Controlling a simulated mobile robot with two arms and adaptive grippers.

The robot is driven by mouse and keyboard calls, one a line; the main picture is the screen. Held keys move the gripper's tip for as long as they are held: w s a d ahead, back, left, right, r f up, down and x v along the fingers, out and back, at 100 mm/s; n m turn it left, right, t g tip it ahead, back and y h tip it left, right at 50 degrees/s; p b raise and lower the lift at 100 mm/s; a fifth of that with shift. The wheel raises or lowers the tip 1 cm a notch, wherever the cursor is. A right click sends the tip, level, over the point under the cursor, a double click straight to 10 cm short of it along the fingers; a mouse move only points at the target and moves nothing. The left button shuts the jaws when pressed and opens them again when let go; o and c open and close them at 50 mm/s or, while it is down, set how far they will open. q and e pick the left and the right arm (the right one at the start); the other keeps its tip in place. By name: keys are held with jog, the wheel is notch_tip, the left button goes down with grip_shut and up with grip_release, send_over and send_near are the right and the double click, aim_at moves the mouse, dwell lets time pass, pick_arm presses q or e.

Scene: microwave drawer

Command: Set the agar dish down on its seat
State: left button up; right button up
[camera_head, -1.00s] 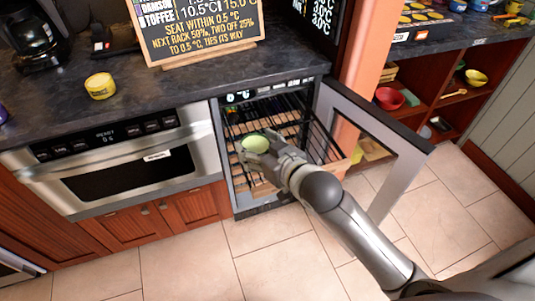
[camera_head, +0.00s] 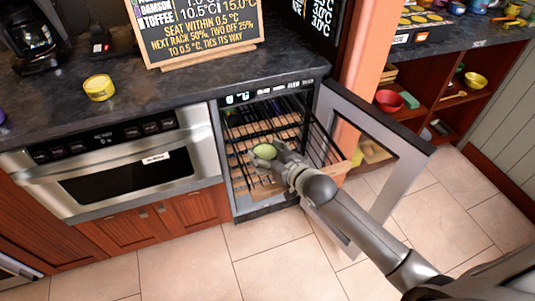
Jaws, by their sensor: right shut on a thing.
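The agar dish (camera_head: 265,152) is a small round pale-green thing inside the open cooler (camera_head: 227,165), above its wooden slatted racks. My right gripper (camera_head: 270,153) is shut on the dish, at the cooler's opening, with the arm coming in from the lower right. The dish looks slightly tilted toward the camera. I cannot tell whether it touches a rack. The seat cannot be picked out among the slats, partly behind my gripper. My left gripper is not in view.
The cooler's glass door (camera_head: 385,150) stands open to the right, close to my right arm. A chalkboard sign (camera_head: 198,35) and a yellow tub (camera_head: 99,87) stand on the dark counter (camera_head: 160,88). A microwave drawer (camera_head: 125,172) is left of the cooler. The tiled floor in front is clear.

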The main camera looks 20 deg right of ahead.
jog(key=o, duration=1.2)
jog(key=shift+f, duration=0.1)
jog(key=shift+s, duration=0.1)
jog(key=v, duration=1.2)
jog(key=shift+p, duration=0.3)
